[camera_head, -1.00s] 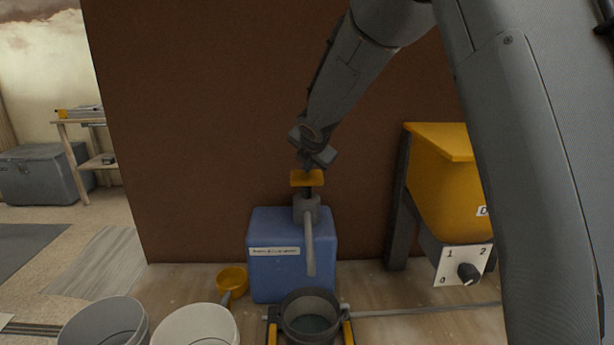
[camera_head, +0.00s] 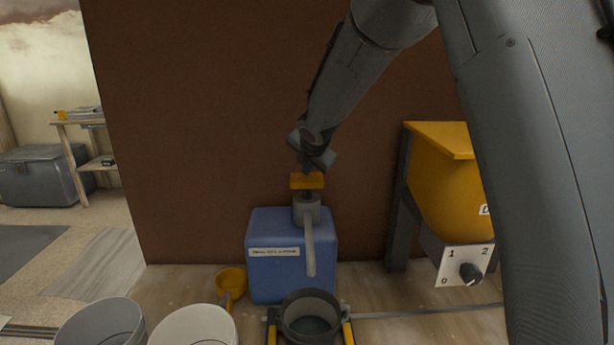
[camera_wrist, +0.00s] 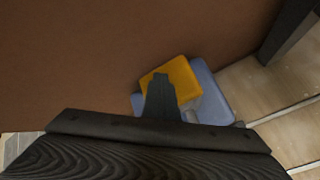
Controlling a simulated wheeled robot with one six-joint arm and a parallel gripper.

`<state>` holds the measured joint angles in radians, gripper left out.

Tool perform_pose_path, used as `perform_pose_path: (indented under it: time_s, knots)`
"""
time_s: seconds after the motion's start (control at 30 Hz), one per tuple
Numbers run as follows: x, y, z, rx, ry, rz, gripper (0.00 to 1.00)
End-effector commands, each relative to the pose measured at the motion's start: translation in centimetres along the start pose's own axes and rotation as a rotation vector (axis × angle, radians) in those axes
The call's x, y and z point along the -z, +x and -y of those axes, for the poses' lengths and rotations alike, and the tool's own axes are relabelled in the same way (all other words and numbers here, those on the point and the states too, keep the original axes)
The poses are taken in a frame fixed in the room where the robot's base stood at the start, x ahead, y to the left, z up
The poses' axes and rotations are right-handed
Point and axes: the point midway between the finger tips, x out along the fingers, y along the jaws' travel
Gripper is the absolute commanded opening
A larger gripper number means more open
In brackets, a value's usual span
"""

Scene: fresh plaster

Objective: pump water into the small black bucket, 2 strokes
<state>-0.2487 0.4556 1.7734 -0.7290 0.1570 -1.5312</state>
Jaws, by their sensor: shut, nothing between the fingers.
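A blue water container (camera_head: 275,275) with a grey pump and downward spout (camera_head: 309,240) stands against the brown panel. The pump's yellow push plate (camera_head: 307,181) is on top. The small black bucket (camera_head: 310,298) stands upright below the spout, with something dark grey-blue inside. My gripper (camera_head: 308,168) is shut and empty, its tips at the top of the yellow plate; whether they touch it I cannot tell. In the wrist view my gripper's dark fingers (camera_wrist: 162,88) lie over the yellow plate (camera_wrist: 180,78), with the blue container (camera_wrist: 213,95) behind.
A yellow scoop (camera_head: 231,283) lies left of the container. Two pale buckets, one grey (camera_head: 100,325) and one white (camera_head: 192,326), stand at front left. A yellow hopper (camera_head: 440,180) with a dial panel (camera_head: 463,267) stands at right. The brown panel (camera_head: 220,110) is close behind.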

Motion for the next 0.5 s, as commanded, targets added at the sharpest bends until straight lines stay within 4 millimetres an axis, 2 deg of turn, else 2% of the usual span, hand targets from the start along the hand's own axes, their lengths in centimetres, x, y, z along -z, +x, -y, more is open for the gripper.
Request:
perform_pose_path:
  time_s: [0.5]
  knots:
    - [0.38,0.44,0.36,0.002,-0.001,-0.002,0.0]
